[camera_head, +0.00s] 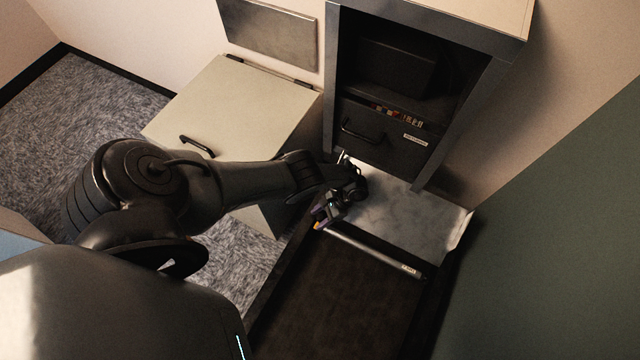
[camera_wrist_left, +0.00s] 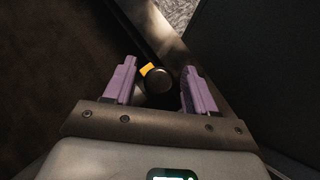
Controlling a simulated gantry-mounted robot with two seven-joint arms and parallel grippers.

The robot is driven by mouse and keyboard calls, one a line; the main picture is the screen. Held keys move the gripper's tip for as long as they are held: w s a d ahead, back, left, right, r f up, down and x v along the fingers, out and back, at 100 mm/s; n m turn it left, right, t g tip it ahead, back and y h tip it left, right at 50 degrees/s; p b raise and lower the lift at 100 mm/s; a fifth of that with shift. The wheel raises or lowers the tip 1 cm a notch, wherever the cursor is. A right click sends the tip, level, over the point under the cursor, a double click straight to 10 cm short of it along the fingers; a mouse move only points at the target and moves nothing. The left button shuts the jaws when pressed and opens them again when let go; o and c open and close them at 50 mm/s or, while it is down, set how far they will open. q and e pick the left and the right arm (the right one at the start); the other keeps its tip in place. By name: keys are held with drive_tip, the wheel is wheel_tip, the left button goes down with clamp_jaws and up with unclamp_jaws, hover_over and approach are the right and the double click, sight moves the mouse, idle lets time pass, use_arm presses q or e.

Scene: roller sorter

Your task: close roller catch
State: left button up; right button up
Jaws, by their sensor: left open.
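My left gripper (camera_head: 325,213) reaches down at the left end of a pale metal roller bar (camera_head: 372,252). In the left wrist view its two purple fingers (camera_wrist_left: 158,90) are open and spread apart. A round black knob (camera_wrist_left: 158,82) with a yellow tab (camera_wrist_left: 147,69) lies between the fingers, with gaps visible on both sides. It looks like the roller catch, but I cannot tell its position. In the head view the yellow tab (camera_head: 317,226) shows just under the fingertips, and the gripper hides the knob. My right gripper is not in view.
A dark belt (camera_head: 340,300) runs toward me below the roller bar. A metal plate (camera_head: 405,215) lies beyond it, under a dark cabinet (camera_head: 390,140) with a handle. A pale lidded box (camera_head: 230,105) stands left. A green wall (camera_head: 560,240) bounds the right.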

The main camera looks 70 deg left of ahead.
use_arm(q)
drive_tip(key=p+v, duration=0.2)
drive_tip(key=v, duration=0.8)
drive_tip(key=shift+w+r, duration=0.2)
drive_tip(key=shift+r, duration=0.15)
drive_tip(key=shift+s, duration=0.1)
drive_tip(key=s+d+f+m+y+p, duration=0.1)
drive_tip(key=s+d+f+p, duration=0.15)
drive_tip(key=s, duration=1.05)
drive_tip(key=s+d+f+y+p, duration=0.15)
drive_tip(key=s+f+p, duration=0.25)
drive_tip(key=s, duration=0.9)
drive_tip(key=w+d+r+t+h+p, duration=0.1)
drive_tip(key=w+d+r+t, duration=0.35)
drive_tip(key=r, duration=0.85)
drive_tip(key=w+d+r+t+h+p, duration=0.1)
drive_tip(key=w+d+r+t, duration=0.4)
drive_tip(key=r, duration=0.8)
drive_tip(key=w+d+r+t+h, duration=0.1)
drive_tip(key=w+r+t, duration=0.2)
drive_tip(key=w+r, duration=0.65)
drive_tip(key=s+r+p, duration=0.3)
drive_tip(key=r+p, duration=3.5)
drive_tip(key=r, duration=0.2)
drive_tip(key=shift+d+r+n+g, duration=0.15)
drive_tip(key=shift+r+n+g, duration=0.05)
drive_tip(key=shift+n+g, duration=0.15)
